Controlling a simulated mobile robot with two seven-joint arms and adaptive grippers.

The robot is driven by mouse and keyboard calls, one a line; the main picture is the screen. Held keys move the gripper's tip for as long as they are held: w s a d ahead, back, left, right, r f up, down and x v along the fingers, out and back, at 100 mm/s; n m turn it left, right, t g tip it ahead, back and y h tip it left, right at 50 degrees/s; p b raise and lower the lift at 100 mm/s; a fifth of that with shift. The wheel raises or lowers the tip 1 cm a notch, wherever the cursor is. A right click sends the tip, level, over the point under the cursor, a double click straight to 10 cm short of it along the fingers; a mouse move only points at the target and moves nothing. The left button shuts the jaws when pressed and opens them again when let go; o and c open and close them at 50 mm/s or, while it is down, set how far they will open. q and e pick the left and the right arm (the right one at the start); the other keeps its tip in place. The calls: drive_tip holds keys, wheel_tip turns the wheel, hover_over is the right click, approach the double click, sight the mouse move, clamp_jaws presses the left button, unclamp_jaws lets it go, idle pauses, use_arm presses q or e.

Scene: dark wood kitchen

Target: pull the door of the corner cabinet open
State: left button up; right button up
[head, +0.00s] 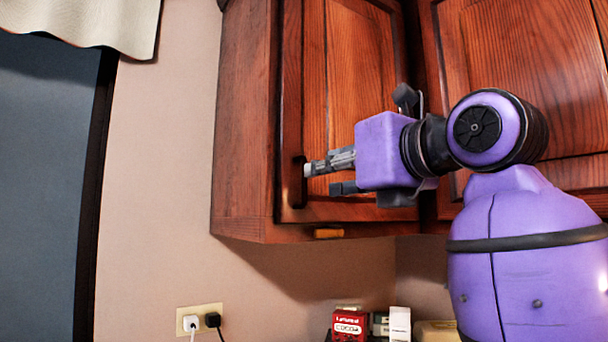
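The corner cabinet (246,120) is dark reddish wood, mounted high on the wall in the head view. Its left door (345,60) looks closed. A dark upright handle (298,182) sits near that door's lower left edge.
A second cabinet door (520,60) is at the right, partly behind my arm. Below are a red cocoa box (349,326), a white box (400,324) and a wall outlet (199,319) with plugs. The wall (160,180) left of the cabinet is clear.

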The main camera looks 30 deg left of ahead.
sight(304, 203)
use_arm(q)
drive_tip(key=x, duration=0.7)
drive_tip(key=shift+p, duration=0.4)
drive_tip(key=shift+a, duration=0.1)
clamp_jaws()
